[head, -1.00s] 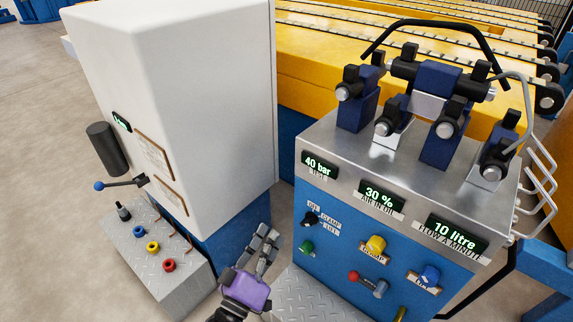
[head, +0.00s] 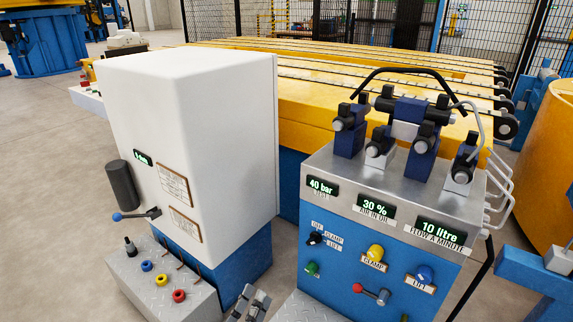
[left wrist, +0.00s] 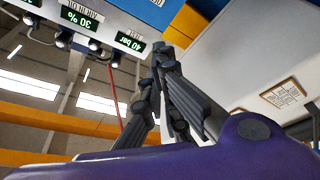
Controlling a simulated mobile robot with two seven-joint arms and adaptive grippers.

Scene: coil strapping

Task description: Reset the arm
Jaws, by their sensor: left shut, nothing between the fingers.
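My left gripper (head: 249,304) shows at the bottom edge of the head view, in the gap between the white cabinet and the blue control stand. Its fingers are shut and hold nothing. In the left wrist view the dark fingers (left wrist: 165,85) are close together, pointing up, with my purple gripper housing below them. The rest of the left arm is cut off by the frame in the head view. My right gripper is in neither view.
The blue control stand (head: 375,262) with dials, knobs and valves is at the right. The white cabinet (head: 200,140) stands at the left above a plated box (head: 150,275) with coloured buttons. A yellow conveyor (head: 300,95) lies behind. Open floor (head: 40,180) is at the far left.

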